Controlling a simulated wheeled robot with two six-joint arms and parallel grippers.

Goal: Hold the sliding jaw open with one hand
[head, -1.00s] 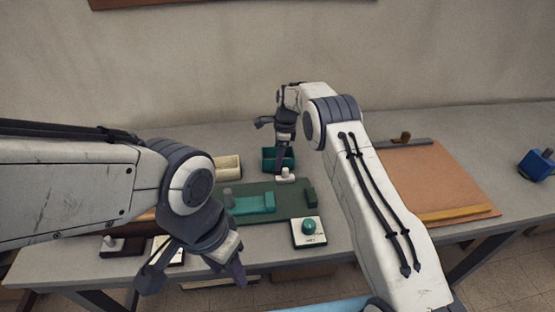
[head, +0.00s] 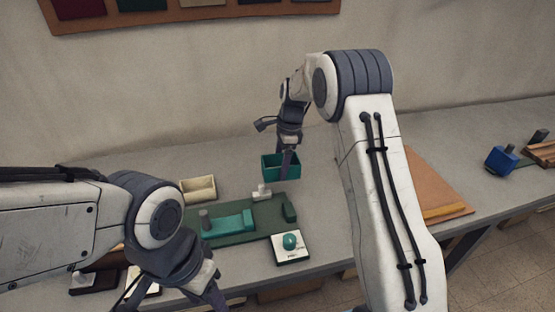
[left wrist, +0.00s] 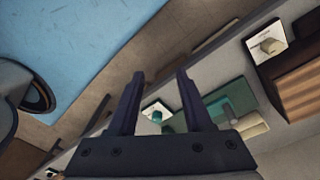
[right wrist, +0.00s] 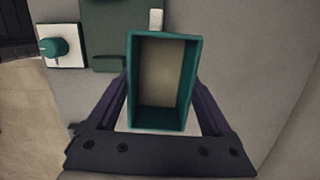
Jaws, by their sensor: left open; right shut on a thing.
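The sliding jaw is a teal block (head: 230,225) with a grey knob (head: 205,219), lying on a dark green base plate (head: 262,226). A green end block (head: 289,207) stands apart from it at the plate's right end. My right gripper (head: 286,168) is shut on a teal open-topped box (head: 269,173) behind the plate; the box looks empty in the right wrist view (right wrist: 130,95). Whether it touches the table, I cannot tell. My left gripper (left wrist: 158,78) is open and empty, in front of the bench, its fingertips partly cut off in the head view.
A brown board (head: 440,184) and a blue block (head: 500,160) lie right.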

